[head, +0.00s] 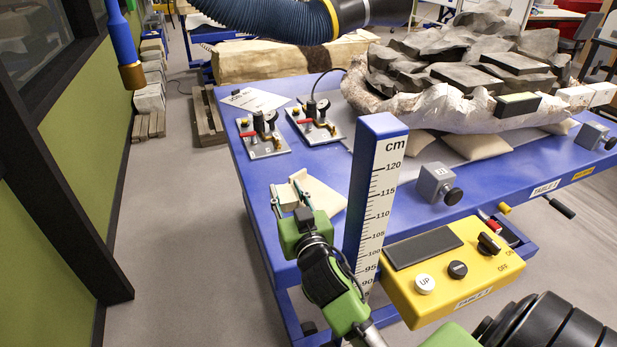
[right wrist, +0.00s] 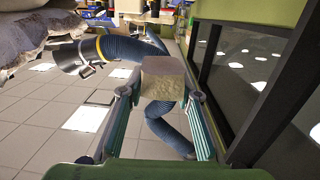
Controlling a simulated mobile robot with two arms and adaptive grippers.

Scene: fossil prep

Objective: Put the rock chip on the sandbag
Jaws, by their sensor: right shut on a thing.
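The rock chip (right wrist: 162,80), a small tan-grey block, is held between the two fingers of my right gripper (right wrist: 160,98) in the right wrist view. In the head view my right gripper (head: 291,197) is over the left part of the blue table, with the chip (head: 287,194) partly hidden by the fingers. A flat beige piece (head: 328,196) shows just right of the gripper; I cannot tell whether it is a sandbag. Plump beige sandbags (head: 481,145) lie under the front of the white-jacketed rock (head: 440,110). My left gripper is out of view.
A tall cm scale post (head: 376,185) and a yellow control box (head: 450,270) stand close right of my right arm. A grey block with a knob (head: 437,182) is farther right. A blue hose (head: 270,18) hangs above.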

